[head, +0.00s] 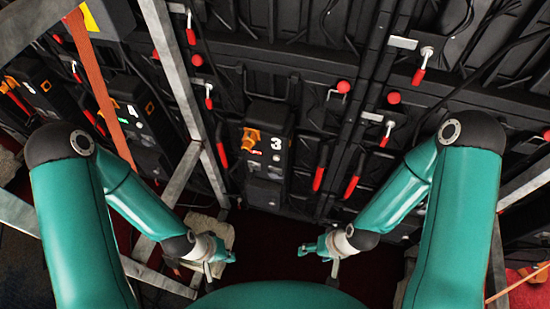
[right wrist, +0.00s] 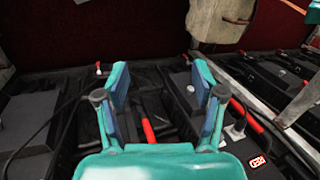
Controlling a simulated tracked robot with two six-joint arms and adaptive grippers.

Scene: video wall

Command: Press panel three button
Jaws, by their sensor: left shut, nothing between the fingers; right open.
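The panel box marked 3 (head: 267,152) is on the black wall, at the upper middle of the head view. It has an orange connector (head: 250,139) at its left, and small marks below the numeral. I cannot tell which mark is the button. My left gripper (head: 228,257) is shut and empty, below and left of the box. My right gripper (head: 304,250) is open and empty, below and right of it. Both are apart from the box. The right gripper's two fingers stand apart in the right wrist view (right wrist: 160,78), over dark panel parts and a red handle (right wrist: 148,131).
A box marked 4 (head: 133,118) is at the left, behind metal struts (head: 190,100) and an orange strap (head: 100,85). Red handles (head: 320,174) and cables stick out from the wall. A pale block (head: 213,228) is behind my left gripper. Dark red floor lies between the grippers.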

